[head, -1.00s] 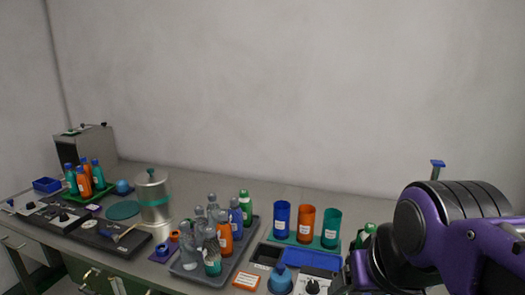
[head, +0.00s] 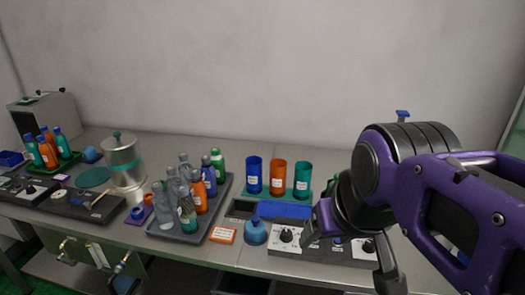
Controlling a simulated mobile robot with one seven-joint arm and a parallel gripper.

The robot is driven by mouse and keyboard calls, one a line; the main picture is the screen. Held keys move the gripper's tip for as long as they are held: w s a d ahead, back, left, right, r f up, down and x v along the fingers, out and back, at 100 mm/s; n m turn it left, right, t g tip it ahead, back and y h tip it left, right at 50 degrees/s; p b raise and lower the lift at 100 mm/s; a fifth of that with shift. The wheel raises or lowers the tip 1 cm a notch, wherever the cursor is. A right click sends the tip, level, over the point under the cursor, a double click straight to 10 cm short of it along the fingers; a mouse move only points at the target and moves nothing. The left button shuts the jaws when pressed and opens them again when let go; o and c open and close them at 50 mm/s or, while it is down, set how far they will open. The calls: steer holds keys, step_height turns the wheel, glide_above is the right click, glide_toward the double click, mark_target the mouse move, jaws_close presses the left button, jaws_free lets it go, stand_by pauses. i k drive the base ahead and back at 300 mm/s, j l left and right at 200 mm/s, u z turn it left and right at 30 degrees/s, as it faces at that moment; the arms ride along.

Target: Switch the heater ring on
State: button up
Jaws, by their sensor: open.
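A grey control panel (head: 273,246) stands at the front edge of the bench, in the middle of the head view. A black knob (head: 287,236) on a white dial is at its left end. A second dark knob (head: 369,246) shows at its right, between my gripper's fingers. My gripper (head: 347,256) is open and empty, pointing down in front of the panel. I cannot make out the heater ring; my arm covers the area behind the panel. A blue-capped post (head: 403,114) rises behind my arm.
A blue dome-shaped thing (head: 256,233) and an orange label (head: 222,235) sit left of the panel. A grey tray (head: 216,213) of bottles is further left. Blue, orange and teal cups (head: 278,175) stand behind the panel. A metal canister (head: 122,160) stands at the left.

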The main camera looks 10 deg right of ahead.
mark_target(369, 247)
steer(key=i+j+z, duration=0.1)
steer(key=j+z, duration=0.1)
steer(key=z, duration=0.9)
